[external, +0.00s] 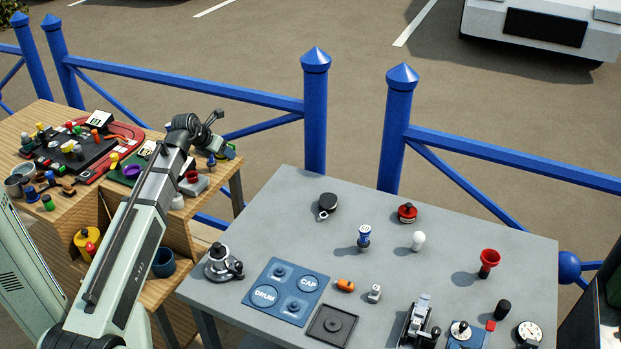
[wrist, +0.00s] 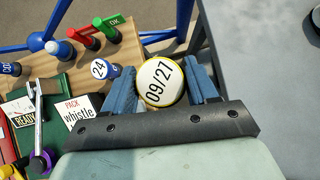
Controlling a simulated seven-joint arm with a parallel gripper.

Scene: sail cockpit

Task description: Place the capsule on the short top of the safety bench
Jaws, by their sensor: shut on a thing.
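My gripper (wrist: 163,74) is shut on a round capsule (wrist: 160,83), seen end-on in the wrist view with a white face marked 09/27 and a yellow rim. A blue finger is on each side of it. In the external view my gripper (external: 213,119) is raised near the right end of the wooden bench (external: 226,172); the capsule cannot be made out there. The wrist view looks past the capsule at the wooden bench top (wrist: 128,40) on the left and the grey table (wrist: 262,60) on the right.
The wooden bench carries a black-and-red tray (external: 85,150) and many small items. The grey table (external: 440,272) holds a blue DRUM and CAP panel (external: 286,291), an orange piece (external: 345,286) and several fittings. Blue railing posts (external: 315,110) stand behind. Bare grey surface lies between fittings.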

